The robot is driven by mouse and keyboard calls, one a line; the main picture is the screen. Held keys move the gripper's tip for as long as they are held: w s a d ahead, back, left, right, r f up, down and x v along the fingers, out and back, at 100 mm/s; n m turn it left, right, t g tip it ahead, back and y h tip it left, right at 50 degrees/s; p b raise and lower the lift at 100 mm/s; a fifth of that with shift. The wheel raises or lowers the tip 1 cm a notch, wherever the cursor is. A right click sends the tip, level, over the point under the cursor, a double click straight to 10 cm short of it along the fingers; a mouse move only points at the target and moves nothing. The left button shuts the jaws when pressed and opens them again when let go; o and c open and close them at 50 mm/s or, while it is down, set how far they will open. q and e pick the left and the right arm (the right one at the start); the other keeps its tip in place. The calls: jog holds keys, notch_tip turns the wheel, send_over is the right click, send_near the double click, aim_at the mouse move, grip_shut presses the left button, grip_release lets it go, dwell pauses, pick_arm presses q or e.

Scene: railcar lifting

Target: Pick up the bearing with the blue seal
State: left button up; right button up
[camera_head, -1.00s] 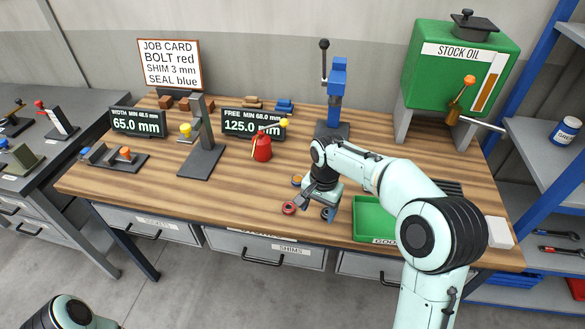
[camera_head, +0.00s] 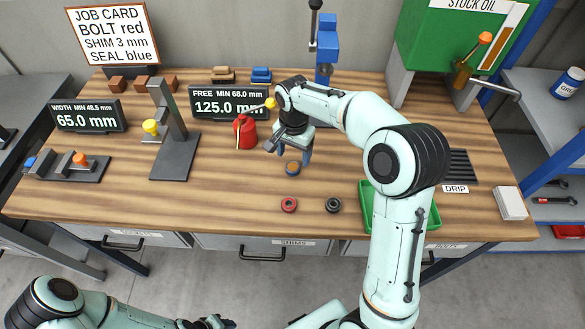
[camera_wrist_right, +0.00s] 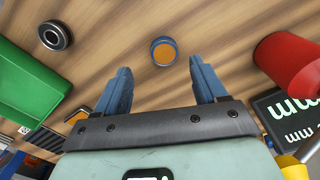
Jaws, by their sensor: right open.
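A round piece with a blue ring and an orange middle (camera_head: 293,168) sits on the wooden bench. It also shows in the right wrist view (camera_wrist_right: 164,51), just ahead of the gap between my fingers. A red-ringed bearing (camera_head: 289,204) and a dark bearing (camera_head: 333,205) lie nearer the bench's front edge. The dark one is also in the right wrist view (camera_wrist_right: 55,36). My right gripper (camera_head: 296,150) is open and empty above the bench, with its blue fingers (camera_wrist_right: 160,70) spread. My left gripper (camera_head: 215,323) is partly cut off at the bottom edge, its jaws unclear.
A red oil can (camera_head: 245,131) stands left of my right gripper, close by. A green tray (camera_head: 433,217) lies to the right, partly behind my right arm. A blue press (camera_head: 327,45) stands behind.

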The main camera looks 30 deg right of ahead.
aim_at(292, 167)
jog(key=shift+w+f, duration=0.15)
jog(key=shift+f, duration=0.55)
notch_tip(292, 167, down, 5)
jog(key=shift+w+a+f, duration=0.1)
jog(key=shift+w, duration=0.05)
jog(key=shift+c, duration=0.3)
jog(key=c, duration=1.1)
